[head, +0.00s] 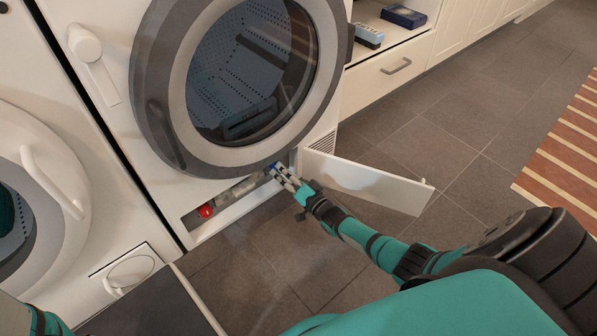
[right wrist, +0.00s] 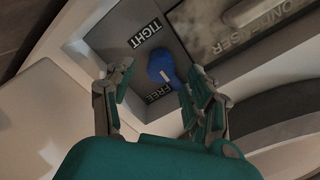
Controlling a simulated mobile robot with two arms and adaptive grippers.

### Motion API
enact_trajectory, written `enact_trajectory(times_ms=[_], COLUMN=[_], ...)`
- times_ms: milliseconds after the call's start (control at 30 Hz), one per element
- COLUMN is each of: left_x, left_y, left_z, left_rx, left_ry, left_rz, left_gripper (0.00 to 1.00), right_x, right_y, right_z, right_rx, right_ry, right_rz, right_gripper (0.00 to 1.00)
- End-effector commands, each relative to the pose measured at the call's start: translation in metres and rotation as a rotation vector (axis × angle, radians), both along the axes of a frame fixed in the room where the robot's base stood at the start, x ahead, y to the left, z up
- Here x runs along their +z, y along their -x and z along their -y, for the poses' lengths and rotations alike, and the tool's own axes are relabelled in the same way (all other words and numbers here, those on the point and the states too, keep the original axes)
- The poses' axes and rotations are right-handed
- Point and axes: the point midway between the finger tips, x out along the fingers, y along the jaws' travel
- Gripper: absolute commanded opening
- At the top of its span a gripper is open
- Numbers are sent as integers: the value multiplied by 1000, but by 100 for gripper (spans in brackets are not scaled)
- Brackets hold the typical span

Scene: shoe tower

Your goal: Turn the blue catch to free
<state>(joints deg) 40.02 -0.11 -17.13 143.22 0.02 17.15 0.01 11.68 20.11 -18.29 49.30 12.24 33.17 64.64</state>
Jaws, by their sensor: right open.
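The blue catch (right wrist: 162,68) is a small knob with a short white mark, in the right wrist view. In the head view the right gripper (head: 283,177) is at the low opening under the round door. My left gripper is out of view.
The white flap (head: 365,184) stands open to the right of the low opening. A red knob (head: 206,211) shows at the opening's left end. The machine's round door (head: 172,140) is above. Floor tiles (head: 420,120) at the right are clear, up to a striped rug (head: 565,155).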

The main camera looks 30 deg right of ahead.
Motion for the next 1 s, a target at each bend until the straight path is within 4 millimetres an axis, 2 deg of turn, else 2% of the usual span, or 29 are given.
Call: enact_trajectory(times_ms=[100, 300, 500, 667, 1000], left_x=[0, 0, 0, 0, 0], left_y=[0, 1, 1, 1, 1], left_z=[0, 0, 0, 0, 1], left_rx=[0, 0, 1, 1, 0], left_ry=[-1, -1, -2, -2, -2], left_rz=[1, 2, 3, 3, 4], left_gripper=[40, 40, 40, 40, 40], right_x=[-2, -2, -1, 0, 0], right_y=[27, 70, 96, 102, 102], right_z=[4, 10, 13, 14, 14], right_rx=[1, 1, 0, 0, 0], right_ry=[1, 1, -1, 0, 0], right_rz=[-5, -4, -3, -1, -1], right_gripper=[55, 55, 55, 55, 55])
